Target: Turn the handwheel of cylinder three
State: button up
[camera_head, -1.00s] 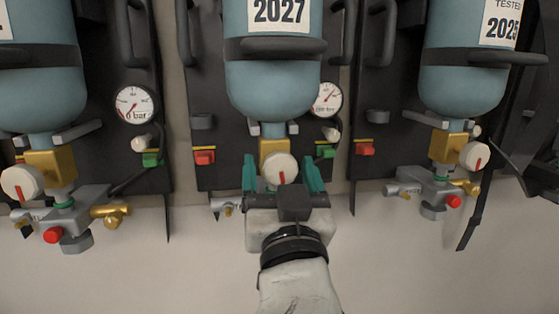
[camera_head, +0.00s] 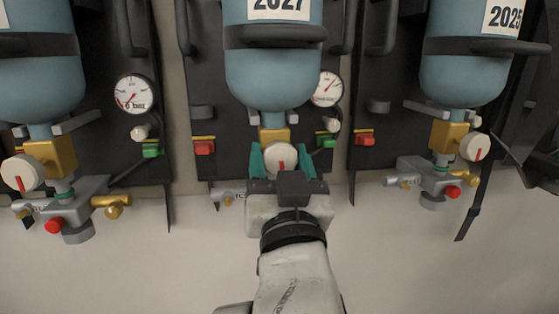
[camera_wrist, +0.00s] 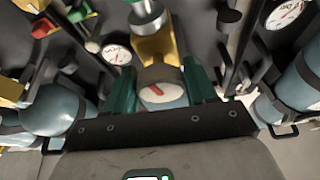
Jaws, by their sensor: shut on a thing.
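The middle blue cylinder (camera_head: 273,80) has a brass valve block (camera_head: 274,135) below it. Its round, off-white handwheel (camera_head: 280,157) carries a red mark that points about straight down in the head view. My gripper (camera_head: 282,162) has its two green fingers on either side of this handwheel and is shut on it. The handwheel also shows in the wrist view (camera_wrist: 160,88), between the green fingers, with its red mark slanted. My gripper body hides the fittings below the wheel. No number three is readable on any cylinder.
A left cylinder (camera_head: 38,85) and a right cylinder (camera_head: 467,75) have similar handwheels (camera_head: 22,173) (camera_head: 475,147). A gauge (camera_head: 326,88) and a green block (camera_head: 326,141) sit right of the middle valve, a red block (camera_head: 204,146) left. The pale wall below is clear.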

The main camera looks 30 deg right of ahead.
jog(key=b, duration=0.1)
jog(key=m+b, duration=0.1)
jog(key=b, duration=0.1)
jog(key=shift+f+m+h, duration=0.25)
jog(key=shift+m+h, duration=0.05)
jog(key=shift+h, duration=0.1)
jog(key=shift+r+m+g+h+b, duration=0.15)
jog(key=shift+m+g+h+b, duration=0.2)
jog(key=shift+m+b, duration=0.5)
jog(key=shift+r, duration=0.1)
jog(key=o, duration=1)
jog(key=shift+c, duration=0.2)
jog(key=b+v, duration=0.3)
jog(key=v, duration=0.7)
jog(key=shift+s+a, duration=0.2)
jog(key=shift+s, duration=0.1)
